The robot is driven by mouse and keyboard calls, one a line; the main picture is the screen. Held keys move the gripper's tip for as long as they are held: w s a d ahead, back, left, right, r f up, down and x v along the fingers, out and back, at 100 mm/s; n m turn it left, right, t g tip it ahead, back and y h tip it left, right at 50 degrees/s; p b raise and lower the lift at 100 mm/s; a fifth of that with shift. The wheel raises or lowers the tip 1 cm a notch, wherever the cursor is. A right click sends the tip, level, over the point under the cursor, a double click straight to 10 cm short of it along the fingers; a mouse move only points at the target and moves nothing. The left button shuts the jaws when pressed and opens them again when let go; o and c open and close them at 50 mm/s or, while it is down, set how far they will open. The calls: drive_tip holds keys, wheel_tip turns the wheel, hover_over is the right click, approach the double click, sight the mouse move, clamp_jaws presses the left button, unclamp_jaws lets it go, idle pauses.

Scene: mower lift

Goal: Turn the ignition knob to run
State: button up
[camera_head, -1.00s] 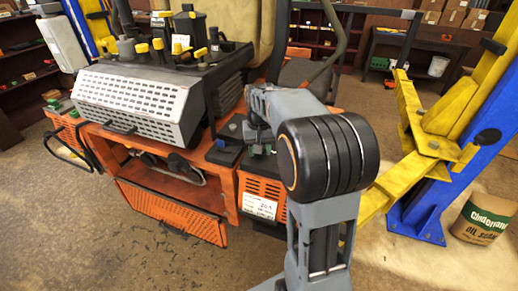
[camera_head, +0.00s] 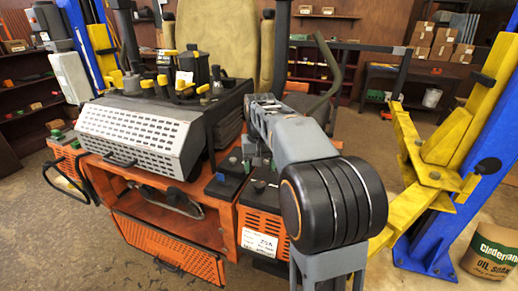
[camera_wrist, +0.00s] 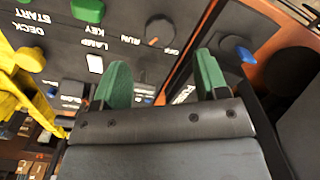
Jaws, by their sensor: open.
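The ignition knob (camera_wrist: 160,30) is a dark round knob with an orange mark, near the top of the wrist view. It sits by the upside-down labels KEY, RUN and OFF. Its mark lies between RUN and OFF; I cannot tell the exact setting. My gripper (camera_wrist: 164,76) has two green fingertips set wide apart, with nothing between them. In the picture the knob lies just above the gap between the fingertips, apart from them. In the head view my arm reaches over the orange mower, and the fingertips are hard to make out.
A green knob (camera_wrist: 88,10), a white lamp switch (camera_wrist: 95,64) and a blue knob (camera_wrist: 238,48) are close around my fingers. A yellow part (camera_wrist: 25,75) is at the left. In the head view a yellow and blue lift post (camera_head: 470,130) stands right of my arm.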

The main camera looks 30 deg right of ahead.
wheel_tip(320, 180, up, 7)
idle(0.3)
idle(0.5)
hover_over(259, 183)
wheel_tip(259, 183, down, 4)
drive_tip(key=shift+s+a+f+n+t, duration=0.15)
drive_tip(key=shift+s+a+f+t, duration=0.15)
drive_tip(key=shift+f, duration=0.25)
drive_tip(key=shift+s+a+f+n+t, duration=0.2)
drive_tip(key=shift+s+f+t, duration=0.1)
drive_tip(key=shift+f, duration=0.2)
drive_tip(key=s+a+f+n+t, duration=0.1)
drive_tip(key=s+a+f, duration=0.2)
drive_tip(key=s, duration=0.5)
drive_tip(key=s+a+f+n+t, duration=0.2)
drive_tip(key=s+a+f, duration=0.1)
drive_tip(key=s+a, duration=0.3)
drive_tip(key=shift+s+f, duration=0.3)
drive_tip(key=shift+s, duration=0.55)
